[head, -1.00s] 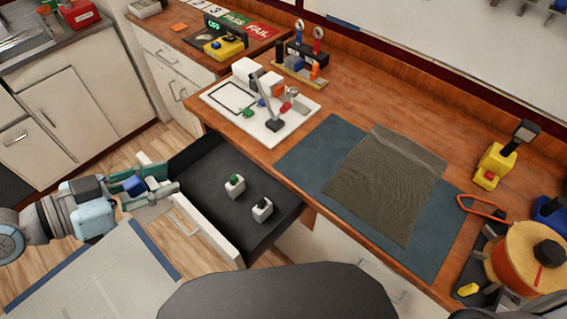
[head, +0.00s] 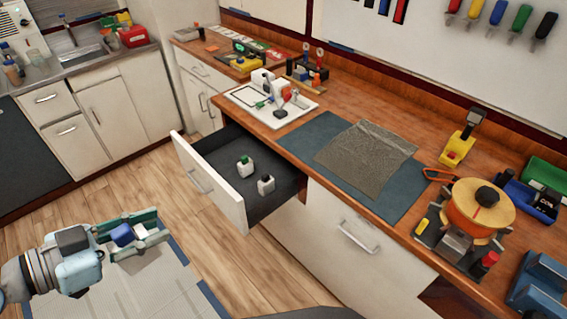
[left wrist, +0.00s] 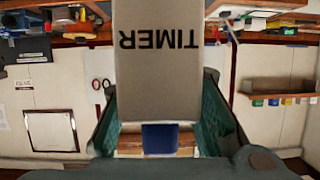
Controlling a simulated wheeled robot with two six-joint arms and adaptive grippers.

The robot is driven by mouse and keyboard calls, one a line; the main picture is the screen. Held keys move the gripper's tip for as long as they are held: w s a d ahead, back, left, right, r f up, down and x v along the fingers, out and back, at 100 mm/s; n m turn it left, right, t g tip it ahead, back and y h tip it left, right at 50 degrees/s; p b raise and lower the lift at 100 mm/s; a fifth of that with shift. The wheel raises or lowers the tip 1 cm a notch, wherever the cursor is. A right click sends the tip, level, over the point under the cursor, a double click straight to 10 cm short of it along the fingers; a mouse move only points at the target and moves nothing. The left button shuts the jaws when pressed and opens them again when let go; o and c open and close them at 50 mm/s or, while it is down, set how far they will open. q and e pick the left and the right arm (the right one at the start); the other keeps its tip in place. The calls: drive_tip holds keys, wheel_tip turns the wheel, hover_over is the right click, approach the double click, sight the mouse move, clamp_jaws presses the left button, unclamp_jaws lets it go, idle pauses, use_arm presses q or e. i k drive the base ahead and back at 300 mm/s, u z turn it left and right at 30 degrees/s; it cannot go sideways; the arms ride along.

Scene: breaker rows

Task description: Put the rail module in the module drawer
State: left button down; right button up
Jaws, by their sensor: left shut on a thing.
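My left gripper (head: 138,234) is at the lower left of the head view, shut on the rail module (head: 122,235), whose blue part shows between the fingers. In the left wrist view the module (left wrist: 158,85) is a pale block with upside-down "TIMER" lettering and a blue part near the fingers. The module drawer (head: 222,184) is pulled open under the bench, dark inside with a white front. Two small white modules stand in it, one green-topped (head: 245,167) and one dark-topped (head: 265,185). The gripper is left of the drawer front, apart from it in the picture. My right gripper is not in view.
The wooden bench carries a white board (head: 270,108), a blue mat (head: 310,138) with a grey cloth (head: 367,158), and an orange spool (head: 480,208). Wooden floor (head: 150,190) lies open left of the drawer. A sink counter (head: 85,65) stands behind.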

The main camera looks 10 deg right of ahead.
sight(223, 161)
drive_tip(key=k, duration=0.15)
drive_tip(key=z, duration=1.25)
drive_tip(key=i, duration=1)
